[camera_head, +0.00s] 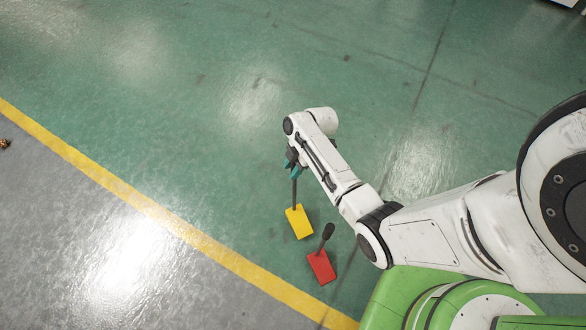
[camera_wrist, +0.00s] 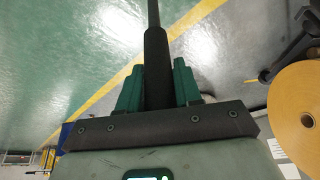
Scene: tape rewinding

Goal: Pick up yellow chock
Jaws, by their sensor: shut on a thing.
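The yellow chock (camera_head: 299,222) is a yellow block with a dark upright handle (camera_head: 294,190), seen in the head view. My gripper (camera_head: 292,168), with teal fingers, is shut on the top of that handle, with the yellow block hanging below. I cannot tell whether the block touches the floor. In the wrist view the black handle grip (camera_wrist: 157,70) stands between the teal fingers of my gripper (camera_wrist: 158,88), and a grey rod runs on from it past the top edge. The yellow block is out of the wrist view.
A red chock (camera_head: 321,267) with a dark handle is on the floor just right of and below the yellow one. A yellow line (camera_head: 150,208) divides green floor from grey floor. A large tan roll (camera_wrist: 297,112) shows at the right of the wrist view. Green floor beyond is clear.

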